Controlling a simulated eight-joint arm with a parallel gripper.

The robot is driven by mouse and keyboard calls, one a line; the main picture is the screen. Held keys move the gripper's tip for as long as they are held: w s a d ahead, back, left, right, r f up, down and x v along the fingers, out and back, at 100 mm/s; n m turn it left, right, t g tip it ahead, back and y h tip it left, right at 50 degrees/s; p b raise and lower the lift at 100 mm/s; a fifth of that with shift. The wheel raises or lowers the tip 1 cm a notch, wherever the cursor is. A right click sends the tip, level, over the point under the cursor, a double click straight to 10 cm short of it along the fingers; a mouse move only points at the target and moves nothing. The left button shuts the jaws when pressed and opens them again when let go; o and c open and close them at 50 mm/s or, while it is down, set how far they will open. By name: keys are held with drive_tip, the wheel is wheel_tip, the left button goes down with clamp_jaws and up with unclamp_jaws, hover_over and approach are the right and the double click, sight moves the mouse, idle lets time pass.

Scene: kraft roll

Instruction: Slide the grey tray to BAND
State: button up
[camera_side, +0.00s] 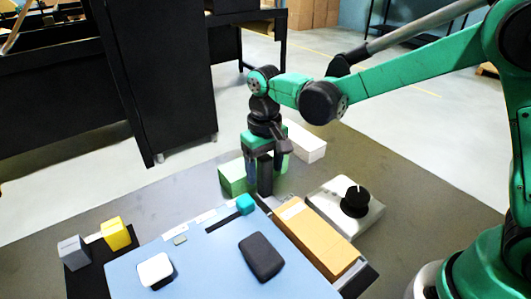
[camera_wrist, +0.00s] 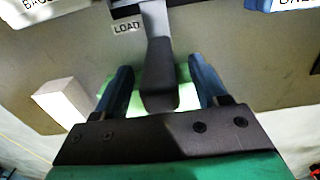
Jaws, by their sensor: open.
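A dark upright handle (camera_wrist: 158,78) stands between my open fingers in the wrist view, at the end of a light grey bar (camera_wrist: 155,22). A LOAD label (camera_wrist: 127,27) lies beside the bar. In the side view, my gripper (camera_side: 265,172) points down around the dark handle, behind a long tan block (camera_side: 315,236). The block appears to lie on the dark grey tray (camera_side: 358,279), whose edge shows at its near end. In the wrist view my gripper (camera_wrist: 168,90) has a finger on either side of the handle, with gaps visible. I cannot read a BAND label.
A green box (camera_side: 235,178) and a white box (camera_side: 305,141) stand near my gripper. A white unit with a black knob (camera_side: 355,200) is right of the tan block.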

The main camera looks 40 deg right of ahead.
clamp_jaws()
idle(1.3)
